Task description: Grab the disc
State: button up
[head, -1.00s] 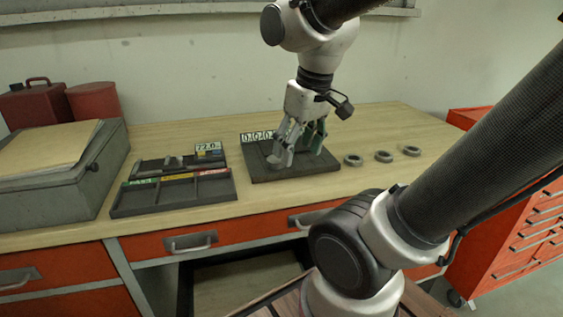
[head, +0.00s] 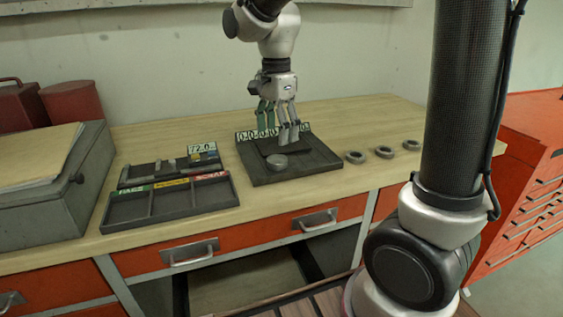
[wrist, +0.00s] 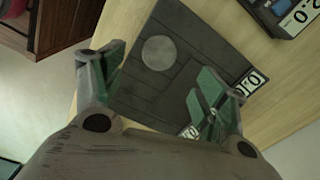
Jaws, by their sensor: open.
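The disc (head: 277,161) is a small round grey piece on the dark square plate (head: 310,170) on the bench. In the wrist view the disc (wrist: 159,53) shows as a pale grey circle on the plate, beyond and between my fingers. My gripper (head: 281,132) is open and empty above the plate, pointing down, slightly behind the disc in the head view. In the wrist view its green-padded fingers (wrist: 155,98) are spread wide. They appear apart from the disc. A white display with black digits (head: 250,135) at the plate's back edge is partly hidden by my fingers.
A three-compartment tray (head: 170,203) with green, yellow and red labels lies to the left. Behind it is a gauge with a 72.0 display (head: 202,148). A grey case (head: 40,205) stands far left.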

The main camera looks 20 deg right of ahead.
aim_at(277, 159)
notch_tip(277, 159, down, 7)
jog(key=shift+f, duration=0.15)
jog(key=c, duration=1.4)
